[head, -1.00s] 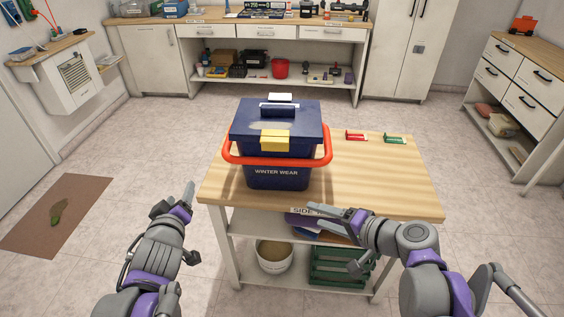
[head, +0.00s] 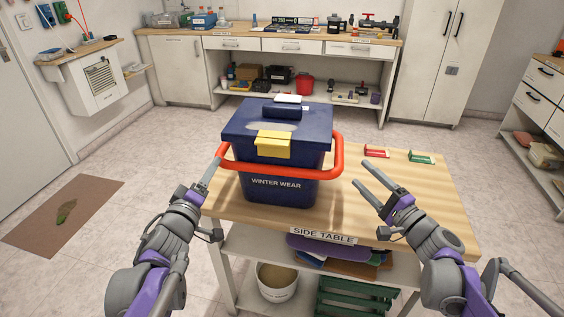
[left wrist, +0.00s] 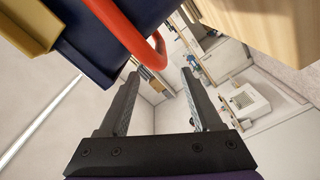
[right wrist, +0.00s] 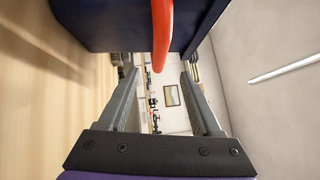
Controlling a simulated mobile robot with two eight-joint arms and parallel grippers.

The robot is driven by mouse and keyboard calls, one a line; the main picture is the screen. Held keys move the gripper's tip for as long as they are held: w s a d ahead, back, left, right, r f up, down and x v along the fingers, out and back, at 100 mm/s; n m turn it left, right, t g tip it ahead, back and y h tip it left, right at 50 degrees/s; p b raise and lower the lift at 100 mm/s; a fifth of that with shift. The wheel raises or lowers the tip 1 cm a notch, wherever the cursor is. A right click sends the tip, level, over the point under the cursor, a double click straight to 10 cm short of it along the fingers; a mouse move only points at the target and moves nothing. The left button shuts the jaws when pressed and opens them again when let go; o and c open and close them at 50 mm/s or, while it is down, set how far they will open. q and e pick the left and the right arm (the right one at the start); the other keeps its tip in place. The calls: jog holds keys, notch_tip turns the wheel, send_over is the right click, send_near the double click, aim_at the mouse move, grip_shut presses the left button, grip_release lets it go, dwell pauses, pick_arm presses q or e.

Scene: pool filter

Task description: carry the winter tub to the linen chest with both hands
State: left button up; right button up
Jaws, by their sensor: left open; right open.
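The winter tub (head: 275,188) is a dark blue lidded box labelled "WINTER WEAR", with a yellow latch (head: 273,144) and a red handle (head: 337,150). It stands upright on the side table (head: 440,205). My left gripper (head: 212,172) is open at the handle's left end; in the left wrist view the red handle (left wrist: 155,48) lies just ahead, near the fingertips. My right gripper (head: 362,172) is open, just right of the handle's right end; in the right wrist view the handle (right wrist: 162,35) reaches the gap between the fingertips. I cannot identify a linen chest.
Red (head: 376,152) and green (head: 420,157) small items lie on the table's far right. A white bucket (head: 278,283) and green crate (head: 352,300) are underneath. A brown mat (head: 95,200) lies on the left floor. A workbench (head: 270,42) lines the back; open floor lies between.

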aim_at(223, 150)
pick_arm(q)
jog(key=w, duration=0.6)
jog(key=w+d, duration=0.1)
jog(key=w, duration=0.3)
jog(key=shift+w+d, duration=0.1)
pick_arm(e)
jog(key=x, duration=1)
jog(key=shift+w, duration=0.15)
pick_arm(q)
grip_shut()
pick_arm(e)
grip_shut()
